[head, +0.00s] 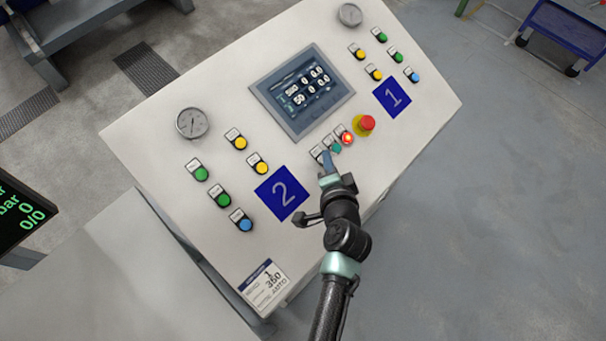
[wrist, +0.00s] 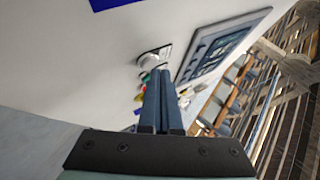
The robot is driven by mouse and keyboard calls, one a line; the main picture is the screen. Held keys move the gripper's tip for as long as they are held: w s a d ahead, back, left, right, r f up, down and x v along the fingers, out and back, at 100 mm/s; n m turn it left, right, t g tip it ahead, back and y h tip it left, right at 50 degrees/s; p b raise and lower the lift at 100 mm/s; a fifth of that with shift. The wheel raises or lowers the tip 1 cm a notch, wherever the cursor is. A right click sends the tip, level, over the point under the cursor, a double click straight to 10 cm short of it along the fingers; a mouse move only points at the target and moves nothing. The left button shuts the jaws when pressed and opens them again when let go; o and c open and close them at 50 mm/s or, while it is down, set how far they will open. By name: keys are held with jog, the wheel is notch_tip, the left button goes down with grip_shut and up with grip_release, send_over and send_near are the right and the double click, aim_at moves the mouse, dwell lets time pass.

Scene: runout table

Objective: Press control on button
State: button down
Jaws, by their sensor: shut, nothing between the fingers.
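The sloped white control panel (head: 225,95) fills the middle of the head view. A short row at its lower middle edge holds a lit red button (head: 347,138) and a teal-green button (head: 336,148), each with a small label too small to read. My gripper (head: 327,158) is shut and empty, its tips at the left end of this row, hiding the spot below the leftmost label.
A red emergency stop (head: 367,123) on a yellow ring sits right of the row. The screen (head: 301,91) is above it. Blue plates 2 (head: 281,193) and 1 (head: 392,97) have yellow, green and blue buttons nearby. Open floor (head: 480,200) lies at right.

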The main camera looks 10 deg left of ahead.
jog(key=shift+a+f, duration=0.15)
jog(key=shift+f, duration=0.15)
jog(key=shift+r, duration=0.1)
dwell(0.3)
jog(key=shift+s+d+r+p, duration=0.1)
jog(key=shift+d+r+p, duration=0.15)
jog(key=shift+r, duration=0.15)
jog(key=shift+s+d+r+p, duration=0.1)
jog(key=shift+r+p, duration=0.1)
jog(key=shift+r, duration=0.15)
notch_tip(320, 180, up, 6)
jog(key=s+d+p, duration=0.1)
jog(key=d+p, duration=0.1)
jog(key=p, duration=0.2)
jog(key=shift+s+f, duration=0.2)
jog(key=shift+f, duration=0.05)
dwell(0.8)
